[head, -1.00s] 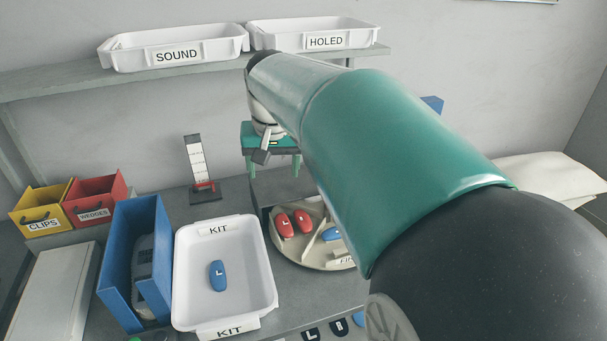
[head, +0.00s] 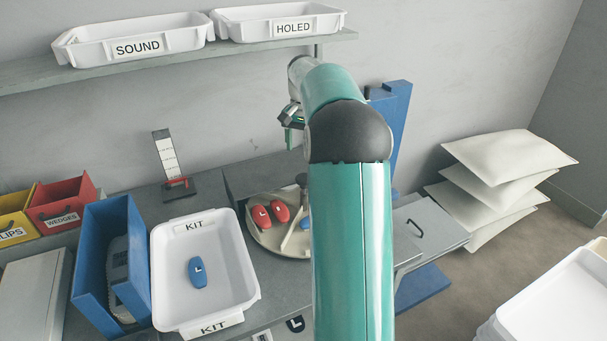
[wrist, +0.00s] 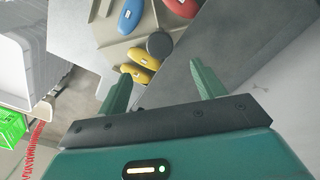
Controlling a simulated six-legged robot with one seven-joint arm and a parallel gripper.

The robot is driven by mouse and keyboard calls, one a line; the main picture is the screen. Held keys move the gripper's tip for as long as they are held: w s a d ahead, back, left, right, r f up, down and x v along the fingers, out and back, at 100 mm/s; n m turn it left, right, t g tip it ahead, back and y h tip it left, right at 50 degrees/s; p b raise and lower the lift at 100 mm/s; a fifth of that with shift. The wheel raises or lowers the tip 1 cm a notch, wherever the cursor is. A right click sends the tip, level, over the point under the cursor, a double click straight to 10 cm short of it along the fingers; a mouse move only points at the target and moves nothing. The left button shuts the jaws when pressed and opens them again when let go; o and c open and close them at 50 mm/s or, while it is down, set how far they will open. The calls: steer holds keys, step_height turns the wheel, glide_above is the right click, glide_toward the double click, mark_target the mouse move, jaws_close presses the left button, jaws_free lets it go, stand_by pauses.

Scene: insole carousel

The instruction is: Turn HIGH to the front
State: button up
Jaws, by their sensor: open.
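The carousel (head: 268,238) is a round beige turntable with upright dividers, partly hidden behind my arm in the head view. Two red insoles (head: 261,217) lie in its left section, with a bit of blue at the arm's edge. In the wrist view the carousel (wrist: 105,45) holds a blue insole (wrist: 130,15), a red one (wrist: 183,7) and yellow ones (wrist: 140,57) beside a dark round knob (wrist: 159,45). No HIGH label is readable. My gripper (wrist: 160,84) is open and empty, its fingers apart, with the knob beyond them.
A white KIT tray (head: 165,275) with a blue insole stands left of the carousel, beside a blue holder (head: 90,250). A black-and-white gauge (head: 165,155) stands behind. SOUND (head: 85,50) and HOLED (head: 240,30) trays sit on the shelf. White sacks (head: 500,160) are stacked at right.

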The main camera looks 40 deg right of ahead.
glide_above(304, 195)
steer(key=f, duration=0.7)
steer(key=w+f, duration=0.1)
steer(key=f, duration=0.2)
steer(key=shift+d+f, duration=0.2)
steer(key=shift+d, duration=0.2)
steer(key=c, duration=1.4)
steer(key=shift+o, duration=0.2)
